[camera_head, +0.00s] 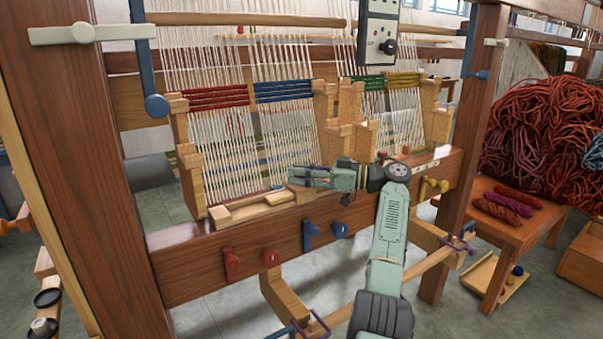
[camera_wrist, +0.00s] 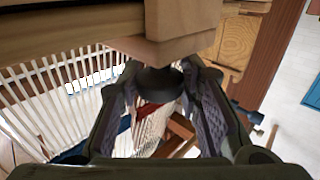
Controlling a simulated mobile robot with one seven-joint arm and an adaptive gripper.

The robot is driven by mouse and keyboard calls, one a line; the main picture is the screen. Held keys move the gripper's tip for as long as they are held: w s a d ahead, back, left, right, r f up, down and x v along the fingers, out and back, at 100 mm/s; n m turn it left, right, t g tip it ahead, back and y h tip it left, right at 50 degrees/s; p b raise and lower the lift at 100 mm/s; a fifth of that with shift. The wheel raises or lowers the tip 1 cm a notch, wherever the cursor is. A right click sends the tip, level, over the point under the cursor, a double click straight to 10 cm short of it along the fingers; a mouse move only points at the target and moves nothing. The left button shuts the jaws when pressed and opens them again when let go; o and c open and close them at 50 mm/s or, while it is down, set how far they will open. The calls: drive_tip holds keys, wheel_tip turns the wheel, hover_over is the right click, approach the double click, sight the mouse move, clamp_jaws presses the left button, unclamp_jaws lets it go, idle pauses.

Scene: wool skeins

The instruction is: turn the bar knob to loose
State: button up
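My gripper (camera_head: 294,177) reaches left across the loom's front beam, in front of the white warp threads. In the wrist view my gripper (camera_wrist: 162,70) has its two fingers apart, with a dark rounded piece (camera_wrist: 158,80) between their tips under a wooden block (camera_wrist: 178,25). I cannot tell whether the fingers touch it or whether it is the bar knob. Of the knobs in the head view, a yellow one (camera_head: 434,187) sits on the beam right of my arm, and a pale bar-shaped one (camera_head: 86,33) is on the left post. No setting can be read.
The front beam (camera_head: 190,262) carries a red lever (camera_head: 231,264), red knob (camera_head: 270,258), blue lever (camera_head: 310,236) and blue knob (camera_head: 340,231). A control box (camera_head: 378,30) hangs above. Wooden blocks (camera_head: 362,140) stand close behind my gripper. A yarn bench (camera_head: 510,225) is at right.

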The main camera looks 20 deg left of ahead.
drive_tip(key=o, duration=0.4)
drive_tip(key=shift+o, duration=0.2)
drive_tip(key=w+d, duration=0.1)
drive_tip(key=d, duration=0.6)
drive_tip(key=shift+d, duration=0.2)
